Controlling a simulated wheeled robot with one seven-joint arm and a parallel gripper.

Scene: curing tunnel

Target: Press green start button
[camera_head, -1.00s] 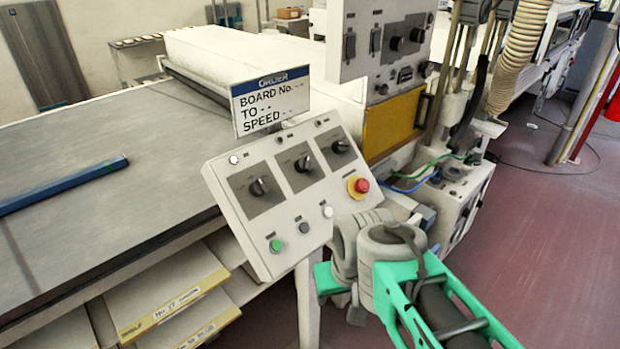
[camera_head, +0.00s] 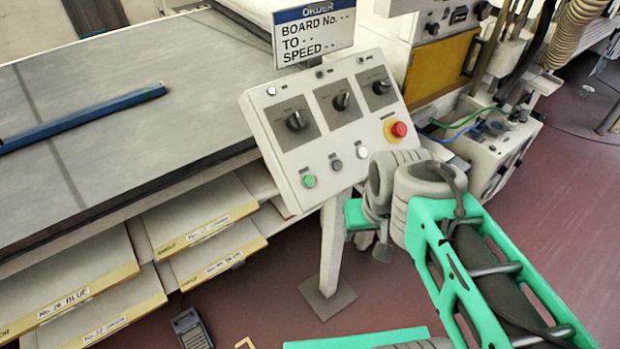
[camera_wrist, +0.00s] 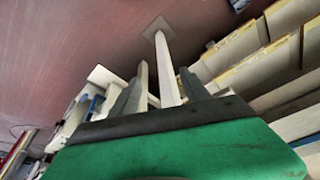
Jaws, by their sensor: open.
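The green start button (camera_head: 309,181) is at the lower left of the sloped white control panel (camera_head: 292,156), left of a grey and a white button. Nothing covers it in the head view. My gripper shows in the wrist view (camera_wrist: 160,88) with its fingers apart and nothing between them gripped. In the head view its fingers are hidden, and my wrist is right of and below the panel, apart from the green button. The wrist view shows the panel's post (camera_wrist: 167,70) beyond the fingers, but not the green button.
A red emergency button (camera_head: 398,129) and three rotary knobs are on the same panel. An order sign (camera_head: 312,35) stands above it. Shelves with labelled boards (camera_head: 190,232) are at left. A foot pedal (camera_head: 192,328) lies on the floor.

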